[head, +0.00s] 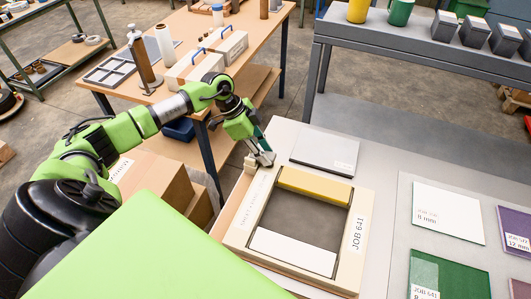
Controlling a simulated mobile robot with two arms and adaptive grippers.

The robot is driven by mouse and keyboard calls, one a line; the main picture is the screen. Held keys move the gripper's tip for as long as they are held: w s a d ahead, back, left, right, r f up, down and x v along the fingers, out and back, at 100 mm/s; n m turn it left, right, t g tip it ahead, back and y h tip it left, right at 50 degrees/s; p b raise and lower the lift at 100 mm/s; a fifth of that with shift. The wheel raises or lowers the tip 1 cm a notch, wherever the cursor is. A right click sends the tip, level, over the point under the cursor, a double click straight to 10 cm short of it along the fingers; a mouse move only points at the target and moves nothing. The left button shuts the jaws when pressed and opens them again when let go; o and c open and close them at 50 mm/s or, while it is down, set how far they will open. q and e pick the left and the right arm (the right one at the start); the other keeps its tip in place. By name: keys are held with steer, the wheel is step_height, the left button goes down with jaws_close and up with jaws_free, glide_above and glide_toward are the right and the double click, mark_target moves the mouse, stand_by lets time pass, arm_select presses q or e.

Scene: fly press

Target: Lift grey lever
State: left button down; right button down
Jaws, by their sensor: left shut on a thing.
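My left arm reaches in from the left, and its gripper (263,156) is low at the far left corner of a cream frame (240,222) marked JOB 641. The gripper is shut on a small grey piece, which looks like the grey lever (267,160); the fingers hide most of it. A small beige block (250,163) is right beside the fingertips. The frame holds a yellow bar (315,186) at its far side, a white bar (293,252) at its near side and a dark recess (308,218) between them. My right gripper is not in view.
A grey plate (325,151) lies just behind the frame. White (447,212), green (450,276) and purple (515,228) sheets lie at right. Cardboard boxes (150,185) stand below my left arm. A wooden bench (265,25) and a grey shelf (400,40) stand behind.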

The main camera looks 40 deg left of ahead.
mark_target(251, 155)
arm_select(q)
steer(key=a+h+b, duration=0.1)
steer(key=h, duration=0.1)
steer(key=a+t+h+b, duration=0.1)
steer(key=h, duration=0.1)
steer(key=shift+s+r, duration=0.15)
steer(key=shift+r, duration=0.2)
steer(key=h+b, duration=0.1)
steer(key=a+h+b, duration=0.1)
steer(key=t+h+b, duration=0.1)
steer(key=b, duration=0.1)
steer(key=shift+s+a+r, duration=0.2)
steer(key=shift+a+r, duration=0.05)
steer(key=shift+a, duration=0.15)
steer(key=shift+s+a+r+n+t+h+b, duration=0.1)
steer(key=shift+a+n+t+h+b, duration=0.1)
steer(key=shift+h+b, duration=0.3)
steer(key=shift+a+r+n+t+h+b, duration=0.1)
steer(key=shift+a+h+b, duration=0.05)
steer(key=shift+h+b, duration=0.3)
steer(key=shift+r, duration=0.1)
steer(key=c, duration=1.6)
jaws_free()
